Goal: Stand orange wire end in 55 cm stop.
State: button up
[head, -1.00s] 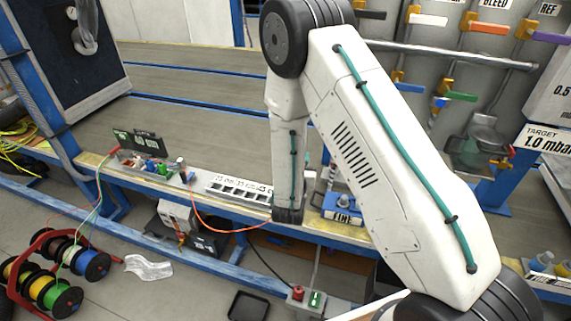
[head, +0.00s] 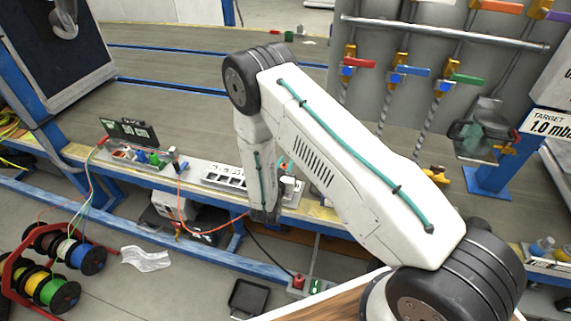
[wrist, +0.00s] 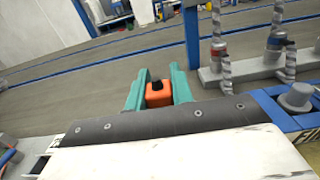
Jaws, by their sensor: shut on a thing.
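My gripper (wrist: 159,84) has teal fingers and is shut on an orange block with a dark opening, the orange wire end (wrist: 158,97). In the head view the fingers are mostly hidden behind my arm. The orange wire (head: 205,231) runs from the left part of the bench, sags along its front edge and reaches my wrist. A dark sign (head: 130,132) with a green-lit "cm" reading stands at the bench's left; its digits are hard to read. A white slotted strip (head: 222,177) lies on the bench just left of my wrist. I cannot make out which stop is 55 cm.
Small colored parts (head: 150,158) crowd the bench left of the strip. Wire spools (head: 50,270) stand on the floor at left. Valves with colored handles (head: 405,70) and a glass vessel (head: 485,130) are at right. The grey conveyor behind the bench is largely clear.

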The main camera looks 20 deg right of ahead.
jog(key=shift+s+f, duration=0.1)
jog(key=shift+f, duration=2.8)
jog(key=shift+f, duration=2)
jog(key=o, duration=1)
jog(key=shift+o, duration=0.2)
jog(key=v, duration=0.6)
jog(key=shift+s+a, duration=0.25)
jog(key=shift+a, duration=0.05)
jog(key=shift+s+a, duration=0.25)
jog(key=shift+s, duration=0.2)
